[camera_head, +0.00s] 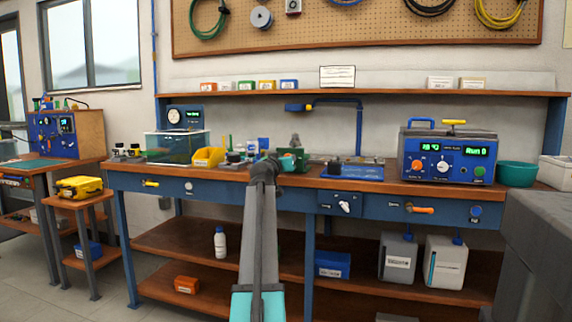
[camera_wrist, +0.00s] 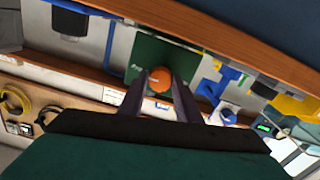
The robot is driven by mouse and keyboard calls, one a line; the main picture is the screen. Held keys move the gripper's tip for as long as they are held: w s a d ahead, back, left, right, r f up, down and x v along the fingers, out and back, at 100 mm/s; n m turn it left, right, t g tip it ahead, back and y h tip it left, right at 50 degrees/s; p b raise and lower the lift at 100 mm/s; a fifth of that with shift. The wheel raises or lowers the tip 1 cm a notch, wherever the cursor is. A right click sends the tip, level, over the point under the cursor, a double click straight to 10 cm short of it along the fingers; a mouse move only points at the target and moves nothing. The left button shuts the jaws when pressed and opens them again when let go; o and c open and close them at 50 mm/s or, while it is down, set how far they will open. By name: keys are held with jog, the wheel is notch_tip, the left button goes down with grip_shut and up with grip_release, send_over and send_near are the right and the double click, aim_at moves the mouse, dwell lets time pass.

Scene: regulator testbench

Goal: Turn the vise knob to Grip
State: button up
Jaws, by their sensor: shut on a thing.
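The vise knob (camera_wrist: 160,79) is a round orange knob on a dark green face (camera_wrist: 153,52) in the wrist view. Faint white lettering shows on the face to both sides of the knob, too blurred to read. My gripper (camera_wrist: 162,84) has its two dark fingers on either side of the knob and is shut on it. In the head view my arm reaches up to the bench's front edge. A teal-green body (camera_head: 299,154), which looks like the vise, shows just right of the arm's end. The knob and fingertips are hidden there.
The wooden bench top (camera_head: 390,188) carries a yellow bin (camera_head: 208,157) and a glass tank (camera_head: 172,148) to the left. A blue tap (camera_head: 358,125) and a blue control box (camera_head: 447,157) stand to the right. A shelf (camera_head: 375,93) runs behind.

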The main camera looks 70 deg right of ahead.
jog(key=shift+f, duration=0.1)
dwell(0.3)
jog(key=o, duration=1.1)
jog(key=shift+c, duration=0.2)
jog(key=shift+a, duration=0.15)
jog(key=a+p, duration=0.4)
jog(key=a, duration=0.9)
jog(key=shift+s+a, duration=0.25)
jog(key=shift+s, duration=0.2)
jog(key=shift+w, duration=0.1)
